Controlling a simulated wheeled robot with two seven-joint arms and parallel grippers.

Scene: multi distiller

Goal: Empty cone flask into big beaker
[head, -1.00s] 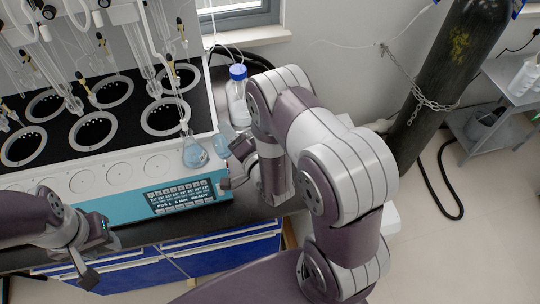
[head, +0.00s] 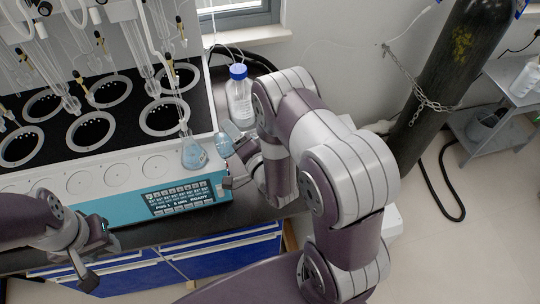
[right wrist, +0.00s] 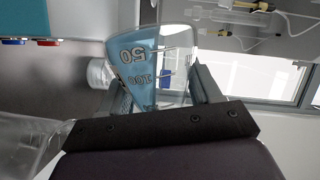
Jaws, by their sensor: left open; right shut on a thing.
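A cone flask (right wrist: 140,68) with blue liquid and the marks 50 and 100 shows in the right wrist view, its wide end at the picture's top. My right gripper (right wrist: 165,100) is shut on its narrow part. In the head view, a glass piece with a bluish tint (head: 224,144) lies at the right gripper (head: 236,165), partly covered by it. My left gripper (head: 92,262) is open and empty in front of the blue drawers. Blurred clear glass (right wrist: 28,142) shows at the lower left of the wrist view. I cannot tell whether it is the big beaker.
The distiller (head: 95,184) with round wells and glass tubes fills the left. A flask with blue liquid (head: 193,153) hangs at its front right. A blue-capped bottle (head: 239,98) stands behind my right arm. A chained gas cylinder (head: 440,75) stands right.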

